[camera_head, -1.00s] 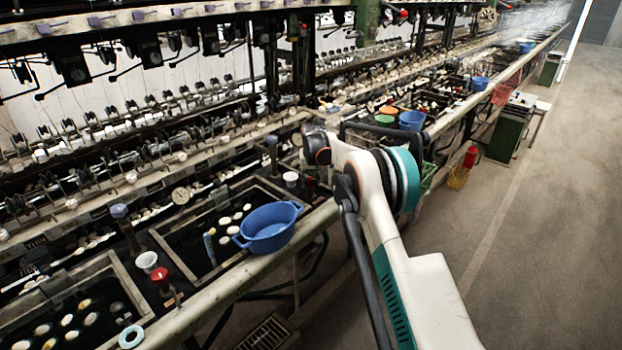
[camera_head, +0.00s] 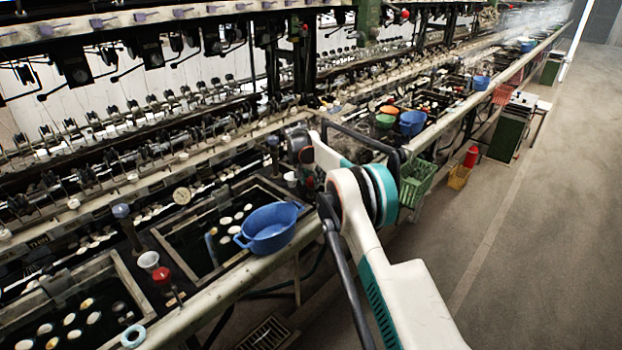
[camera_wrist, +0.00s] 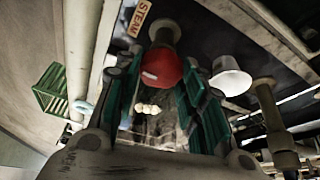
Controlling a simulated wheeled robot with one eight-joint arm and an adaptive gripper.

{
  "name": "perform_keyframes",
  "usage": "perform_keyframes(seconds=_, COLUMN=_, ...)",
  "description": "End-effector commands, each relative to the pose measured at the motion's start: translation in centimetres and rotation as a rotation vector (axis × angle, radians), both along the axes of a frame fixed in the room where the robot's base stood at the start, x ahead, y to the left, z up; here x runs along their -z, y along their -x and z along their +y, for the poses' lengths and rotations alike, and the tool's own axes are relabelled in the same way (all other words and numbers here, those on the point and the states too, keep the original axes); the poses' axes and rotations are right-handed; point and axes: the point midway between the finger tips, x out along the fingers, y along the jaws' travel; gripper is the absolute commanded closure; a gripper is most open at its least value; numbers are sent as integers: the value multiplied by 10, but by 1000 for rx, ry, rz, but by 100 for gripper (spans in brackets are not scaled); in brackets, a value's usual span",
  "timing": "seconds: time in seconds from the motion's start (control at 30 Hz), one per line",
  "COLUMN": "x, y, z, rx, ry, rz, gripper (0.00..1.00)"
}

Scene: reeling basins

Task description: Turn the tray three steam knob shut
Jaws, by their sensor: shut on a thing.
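The red steam knob (camera_wrist: 161,68) shows in the wrist view on a dark stem, next to a tan label (camera_wrist: 138,19) reading STEAM. My gripper (camera_wrist: 163,74) has its green-padded fingers on both sides of the knob, closed on it. Another red knob (camera_head: 161,275) stands by the nearer basins in the head view, clear of my arm.
A white cup (camera_wrist: 230,77) stands close to the right finger in the wrist view. A blue basin (camera_head: 269,229) sits on the bench rim left of my arm. A green basket (camera_head: 416,181) hangs right of my arm. The aisle floor (camera_head: 540,220) is clear.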

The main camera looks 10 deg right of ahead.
Motion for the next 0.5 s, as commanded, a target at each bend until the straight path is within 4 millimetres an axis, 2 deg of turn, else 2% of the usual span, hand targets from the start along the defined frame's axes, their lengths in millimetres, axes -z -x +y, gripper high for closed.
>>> perform_keyframes(seconds=0.43, x=0, y=0, z=1, rx=12, ry=-1, rz=0, gripper=87)
perform_keyframes(seconds=0.47, x=0, y=0, z=1, rx=12, ry=-1, rz=0, gripper=59)
perform_keyframes(seconds=0.5, x=0, y=0, z=1, rx=11, ry=-2, rz=0, gripper=50)
